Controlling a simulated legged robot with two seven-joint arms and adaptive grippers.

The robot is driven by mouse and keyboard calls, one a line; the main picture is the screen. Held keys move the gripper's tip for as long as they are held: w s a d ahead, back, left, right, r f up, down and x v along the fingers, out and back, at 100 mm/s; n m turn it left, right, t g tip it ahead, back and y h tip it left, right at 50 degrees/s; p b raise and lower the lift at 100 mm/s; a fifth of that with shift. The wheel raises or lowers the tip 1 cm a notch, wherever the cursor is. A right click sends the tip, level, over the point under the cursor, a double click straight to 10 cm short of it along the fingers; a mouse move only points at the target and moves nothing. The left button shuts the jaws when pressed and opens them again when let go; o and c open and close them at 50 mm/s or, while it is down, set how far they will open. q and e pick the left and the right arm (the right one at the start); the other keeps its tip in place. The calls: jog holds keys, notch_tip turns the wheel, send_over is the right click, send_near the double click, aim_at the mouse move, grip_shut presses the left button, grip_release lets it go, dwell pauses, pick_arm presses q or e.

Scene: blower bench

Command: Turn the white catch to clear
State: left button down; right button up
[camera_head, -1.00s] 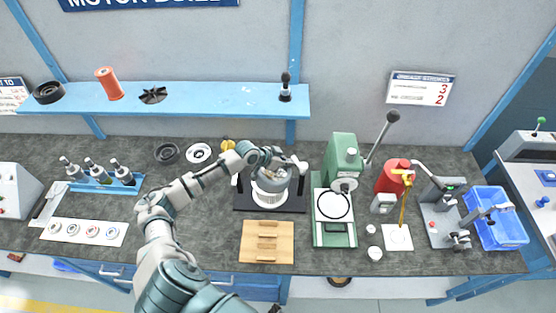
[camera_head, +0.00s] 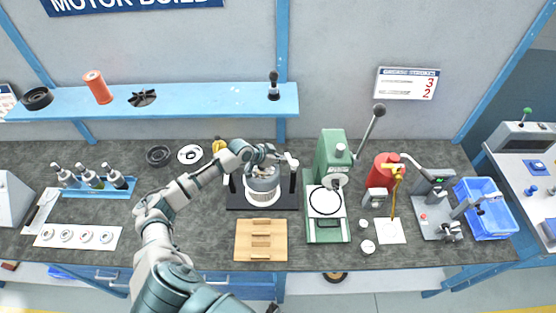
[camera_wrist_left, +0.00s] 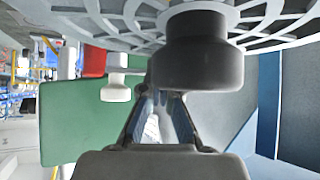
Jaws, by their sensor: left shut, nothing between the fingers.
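The blower unit, a grey round housing with a white ribbed base (camera_head: 263,197), stands upright in a dark fixture (camera_head: 240,201) at the bench's middle. A small white piece (camera_head: 292,162) at the fixture's upper right looks like the catch; its setting is too small to read. My left gripper (camera_head: 273,156) is over the housing's top, just left of this piece, and hides part of the housing. In the left wrist view its fingers (camera_wrist_left: 160,120) are shut and empty, below a dark grey cylinder (camera_wrist_left: 195,55). A white knob (camera_wrist_left: 115,92) shows to their left; contact cannot be told. My right gripper is out of view.
A green press (camera_head: 335,160) with a long lever stands right of the fixture. A wooden block (camera_head: 245,254) lies in front of it. A blue shelf (camera_head: 200,98) runs behind and above. A red can (camera_head: 382,174) and a blue bin (camera_head: 492,225) are further right.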

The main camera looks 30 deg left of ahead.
pick_arm(q)
jog(key=shift+w, duration=1.15)
jog(key=shift+d, duration=0.2)
jog(key=shift+a, duration=0.15)
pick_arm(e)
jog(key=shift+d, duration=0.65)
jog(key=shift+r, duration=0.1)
